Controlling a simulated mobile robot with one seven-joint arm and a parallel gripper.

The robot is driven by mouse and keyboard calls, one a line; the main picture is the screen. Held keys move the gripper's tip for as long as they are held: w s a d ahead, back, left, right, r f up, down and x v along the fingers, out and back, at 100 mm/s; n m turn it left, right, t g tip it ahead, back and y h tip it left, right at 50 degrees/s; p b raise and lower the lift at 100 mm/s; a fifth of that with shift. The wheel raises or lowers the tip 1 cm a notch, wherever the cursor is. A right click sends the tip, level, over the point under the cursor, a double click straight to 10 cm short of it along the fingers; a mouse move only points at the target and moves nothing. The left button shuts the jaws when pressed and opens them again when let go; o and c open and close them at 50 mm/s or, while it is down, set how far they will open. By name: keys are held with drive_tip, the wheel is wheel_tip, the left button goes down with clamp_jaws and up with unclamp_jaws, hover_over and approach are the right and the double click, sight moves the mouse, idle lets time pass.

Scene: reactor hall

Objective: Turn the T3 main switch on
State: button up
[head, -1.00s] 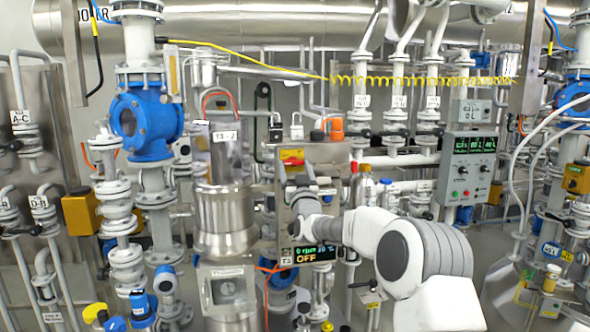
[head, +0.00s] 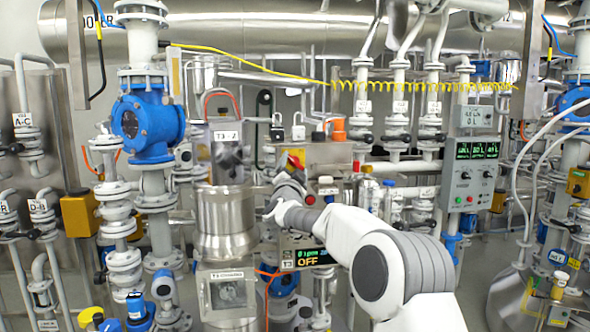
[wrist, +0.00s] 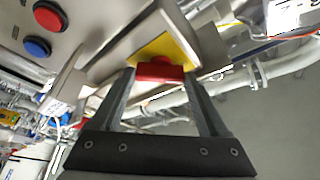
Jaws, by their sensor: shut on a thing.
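The T3 main switch shows in the wrist view as a red handle (wrist: 160,72) on a yellow plate (wrist: 168,50). My gripper (wrist: 160,77) is shut on the red handle, with one dark finger on each side of it. In the head view the red and yellow switch (head: 296,158) is on the upper part of the T3 panel, partly hidden by my gripper (head: 288,175). The T3 display (head: 308,259) below reads OFF. My wrist and arm cover much of the panel between them.
A red button (wrist: 49,16) and a blue button (wrist: 37,46) are on the panel beside the switch. The T3-Z steel vessel (head: 224,215) stands close to the left of my gripper. Pipes and valves crowd the right. A control box (head: 470,172) hangs at right.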

drive_tip(key=m, duration=0.2)
drive_tip(key=m+g+h+p, duration=0.1)
drive_tip(key=m+p, duration=0.1)
drive_tip(key=m, duration=0.1)
drive_tip(key=shift+a+r+m+g+h, duration=0.2)
drive_tip(key=shift+r+m+g+h, duration=0.1)
drive_tip(key=shift+r, duration=0.1)
drive_tip(key=shift+m+g+p, duration=1)
drive_tip(key=shift+m+p, duration=0.75)
drive_tip(key=shift+m, duration=0.45)
drive_tip(key=o, duration=1.2)
drive_tip(key=shift+o, duration=0.2)
drive_tip(key=shift+s, duration=0.1)
drive_tip(key=s+a+b, duration=0.2)
drive_tip(key=s+a, duration=0.1)
drive_tip(key=s, duration=1.4)
drive_tip(key=shift+a+b, duration=0.15)
drive_tip(key=shift+b, duration=0.25)
